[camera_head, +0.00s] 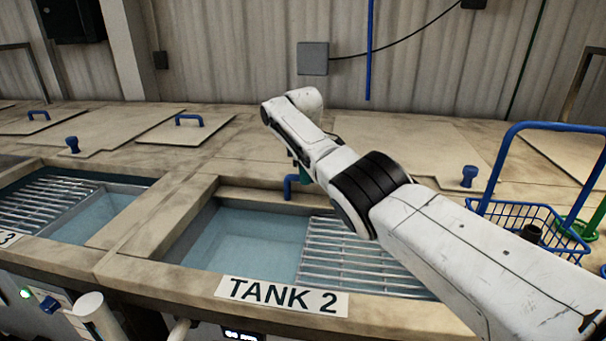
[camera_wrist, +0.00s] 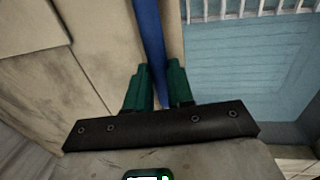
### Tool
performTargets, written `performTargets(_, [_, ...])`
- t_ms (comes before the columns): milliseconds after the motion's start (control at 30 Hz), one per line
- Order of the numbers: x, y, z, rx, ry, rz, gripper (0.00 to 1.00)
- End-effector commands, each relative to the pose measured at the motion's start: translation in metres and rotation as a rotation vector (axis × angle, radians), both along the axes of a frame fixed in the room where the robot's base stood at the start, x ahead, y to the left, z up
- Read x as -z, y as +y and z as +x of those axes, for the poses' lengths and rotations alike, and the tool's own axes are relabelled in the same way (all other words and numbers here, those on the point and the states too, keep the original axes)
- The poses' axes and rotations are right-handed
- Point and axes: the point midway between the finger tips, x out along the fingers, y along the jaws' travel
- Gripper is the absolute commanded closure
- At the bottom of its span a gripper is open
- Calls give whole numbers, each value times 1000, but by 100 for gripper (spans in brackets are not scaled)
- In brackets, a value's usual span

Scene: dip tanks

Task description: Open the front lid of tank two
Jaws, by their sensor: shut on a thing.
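Tank two, marked by the TANK 2 label (camera_head: 282,296), has its front opening uncovered, with pale blue liquid (camera_head: 245,240) and a metal grate (camera_head: 350,265) in view. My gripper (camera_head: 299,172) is at the rear edge of this opening, partly hidden by my arm. Its green fingers (camera_wrist: 158,66) are shut on a blue handle (camera_wrist: 148,25) in the wrist view. The blue handle also shows at the rear edge in the head view (camera_head: 290,187). The beige panel (camera_wrist: 95,45) lies beside the handle in the wrist view. Whether it is the front lid, I cannot tell.
A blue wire basket (camera_head: 520,215) with a tall handle stands at the right. Blue knobs (camera_head: 469,176) rise from the tank top. A closed lid with a blue handle (camera_head: 190,119) lies behind at the left. The neighbouring tank's opening (camera_head: 95,215) is at the left.

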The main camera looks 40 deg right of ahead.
Motion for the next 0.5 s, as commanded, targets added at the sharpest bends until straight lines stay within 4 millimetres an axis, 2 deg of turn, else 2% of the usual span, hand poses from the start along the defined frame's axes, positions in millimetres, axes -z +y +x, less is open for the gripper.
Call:
performTargets(100, [-2, 1, 1, -1, -4, -1, 100])
performTargets(133, [-2, 1, 1, -2, -4, -1, 75])
performTargets(300, [-1, 1, 1, 0, -3, 0, 59])
performTargets(367, [-1, 1, 1, 0, -3, 0, 53])
performTargets(500, [-1, 1, 1, 0, -1, 0, 53])
